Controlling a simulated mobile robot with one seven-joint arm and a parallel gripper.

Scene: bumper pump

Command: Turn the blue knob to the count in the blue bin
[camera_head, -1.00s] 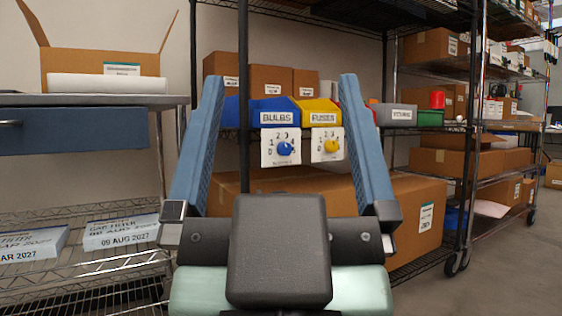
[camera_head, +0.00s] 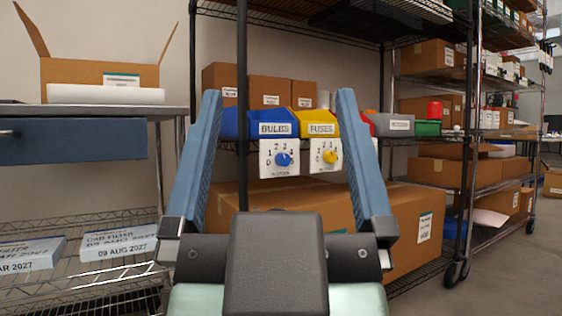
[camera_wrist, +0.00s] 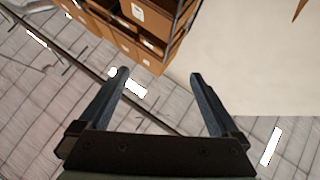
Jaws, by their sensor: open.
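The blue knob (camera_head: 283,159) sits on a white dial plate (camera_head: 268,172) marked 0 to 4, under the blue bin (camera_head: 284,120) labelled BULBS. Its pointer is too small to read surely. The bin's contents are hidden behind its front. A yellow knob (camera_head: 329,156) is on a similar plate to the right, under the yellow bin (camera_head: 316,122) labelled FUSES. My gripper (camera_head: 276,98) is open and empty, its blue fingers spread wide on either side of both dials in the head view. It stands apart from them, nearer the camera. The wrist view shows its open fingers (camera_wrist: 158,75) and no knob.
Large cardboard boxes (camera_head: 415,215) fill the shelf below the dials. A blue drawer (camera_head: 75,140) and a wire shelf (camera_head: 100,265) are at left. Open floor (camera_head: 520,270) is at right.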

